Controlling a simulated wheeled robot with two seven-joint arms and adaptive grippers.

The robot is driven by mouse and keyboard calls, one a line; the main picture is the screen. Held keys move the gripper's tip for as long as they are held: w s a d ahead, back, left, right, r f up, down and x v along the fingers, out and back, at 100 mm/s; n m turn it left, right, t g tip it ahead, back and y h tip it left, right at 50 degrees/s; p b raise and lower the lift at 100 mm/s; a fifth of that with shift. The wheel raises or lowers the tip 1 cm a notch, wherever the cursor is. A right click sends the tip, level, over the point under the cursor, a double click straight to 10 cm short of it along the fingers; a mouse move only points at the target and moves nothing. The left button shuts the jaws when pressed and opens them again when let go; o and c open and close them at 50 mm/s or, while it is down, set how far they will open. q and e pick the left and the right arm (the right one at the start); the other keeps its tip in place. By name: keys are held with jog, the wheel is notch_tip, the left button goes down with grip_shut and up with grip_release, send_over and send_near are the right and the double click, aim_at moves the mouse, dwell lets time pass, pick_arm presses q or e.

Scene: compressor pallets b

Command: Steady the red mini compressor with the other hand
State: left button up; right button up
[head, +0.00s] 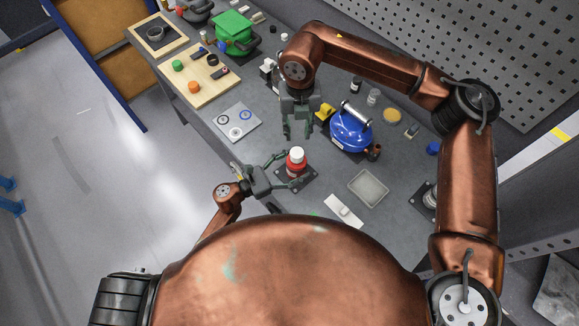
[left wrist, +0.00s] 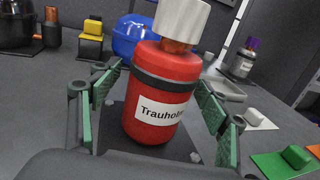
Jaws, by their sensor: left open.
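The red mini compressor (head: 296,164) is a small red cylinder with a white top, standing upright on a dark square plate (head: 310,178) on the grey bench. In the left wrist view the compressor (left wrist: 160,108) has a black band and a white label reading "Trauhol…". My left gripper (head: 289,170) is open around it, with one green-padded finger on each side; whether a pad touches is unclear. My right gripper (head: 297,134) points down above the bench, behind the compressor, open and apparently empty.
A blue compressor (head: 350,132) stands behind to the right, with a yellow block (head: 324,112) beside it. A grey plate with rings (head: 236,122) and a wooden board (head: 203,90) lie to the left.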

pick_arm(q)
jog(key=shift+c, duration=0.3)
grip_shut()
dwell(0.6)
dwell(0.5)
jog(key=c, duration=0.6)
grip_release()
jog(key=c, duration=0.7)
jog(key=shift+f, duration=0.1)
pick_arm(e)
jog(key=shift+o, duration=0.4)
